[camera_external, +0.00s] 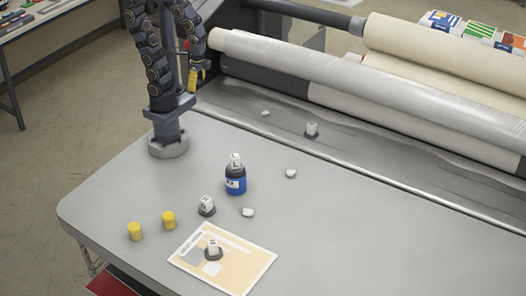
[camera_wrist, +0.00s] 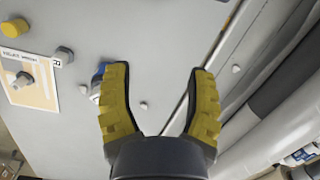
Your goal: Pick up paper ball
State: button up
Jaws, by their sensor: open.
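Several small white crumpled lumps, which look like paper balls, lie apart. One paper ball (camera_external: 291,173) is on the grey table right of the blue bottle, and another (camera_external: 248,212) is below the bottle. A third (camera_external: 265,113) is back by the rollers. In the wrist view they show as small pale lumps: one (camera_wrist: 143,105) between my fingers, one (camera_wrist: 83,89) left of them, one (camera_wrist: 236,69) to the right. My gripper (camera_wrist: 160,72) is open and empty, its yellow fingers spread above the table. In the external view its yellow finger (camera_external: 197,76) shows beside my arm, partly hidden.
Two yellow cylinders (camera_external: 168,220) and a printed sheet (camera_external: 245,258) are at the front. Large rollers (camera_external: 350,80) line the back.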

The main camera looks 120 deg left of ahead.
jog(key=s+d+m, duration=0.1)
jog(key=s+d+r+m, duration=0.1)
jog(key=s+m, duration=0.1)
jog(key=shift+s+d, duration=0.1)
jog(key=shift+d, duration=0.2)
jog(key=shift+o, duration=1)
